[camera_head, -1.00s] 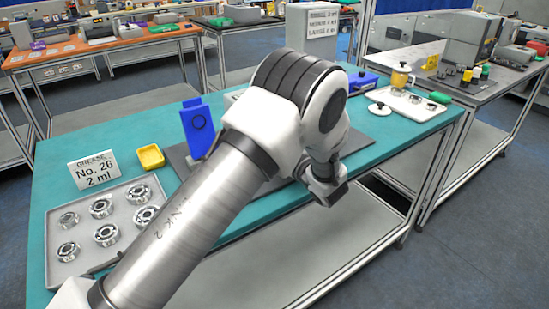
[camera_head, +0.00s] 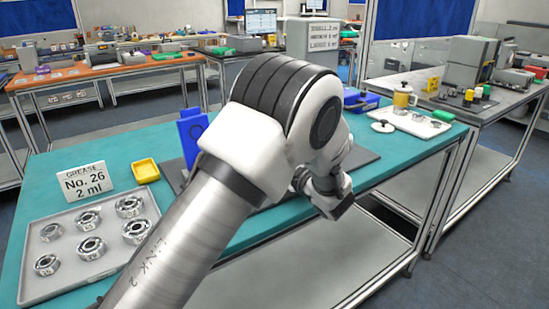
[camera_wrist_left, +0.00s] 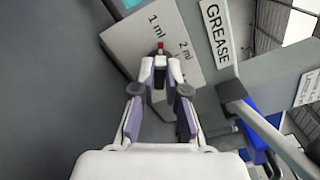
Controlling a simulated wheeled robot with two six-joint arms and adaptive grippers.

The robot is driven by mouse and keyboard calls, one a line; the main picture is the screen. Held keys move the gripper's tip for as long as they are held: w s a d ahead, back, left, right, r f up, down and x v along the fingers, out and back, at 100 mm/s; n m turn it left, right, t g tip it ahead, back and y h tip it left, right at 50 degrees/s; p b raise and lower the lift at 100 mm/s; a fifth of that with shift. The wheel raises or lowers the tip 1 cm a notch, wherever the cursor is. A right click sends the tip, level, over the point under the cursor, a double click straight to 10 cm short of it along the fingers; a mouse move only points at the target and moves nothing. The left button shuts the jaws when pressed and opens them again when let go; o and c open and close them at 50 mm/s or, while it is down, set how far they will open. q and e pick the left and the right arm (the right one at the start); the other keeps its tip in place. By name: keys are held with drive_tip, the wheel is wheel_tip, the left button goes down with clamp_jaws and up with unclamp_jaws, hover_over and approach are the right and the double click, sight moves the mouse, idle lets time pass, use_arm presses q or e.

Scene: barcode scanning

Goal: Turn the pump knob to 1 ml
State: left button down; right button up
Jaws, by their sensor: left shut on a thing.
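In the left wrist view a grey dial plate (camera_wrist_left: 128,48) carries the marks "1 ml" and "2 ml", beside a white "GREASE" label (camera_wrist_left: 214,32). My left gripper (camera_wrist_left: 159,60) is shut on the pump knob, which is mostly hidden between the fingers. The knob's red tip (camera_wrist_left: 160,46) shows just past the fingertips, closer to the "1 ml" mark than to "2 ml". In the head view my left arm covers the pump and knob, and the fingertips cannot be made out. My right gripper is in neither view.
A grey tray (camera_head: 38,285) of bearings and a "GREASE No. 26 2 ml" card (camera_head: 86,183) are at the left of the teal table (camera_head: 128,160). A white tray (camera_head: 418,127) is at right.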

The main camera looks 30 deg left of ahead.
use_arm(q)
drive_tip(key=c, duration=1.2)
unclamp_jaws()
wheel_tip(320, 180, up, 10)
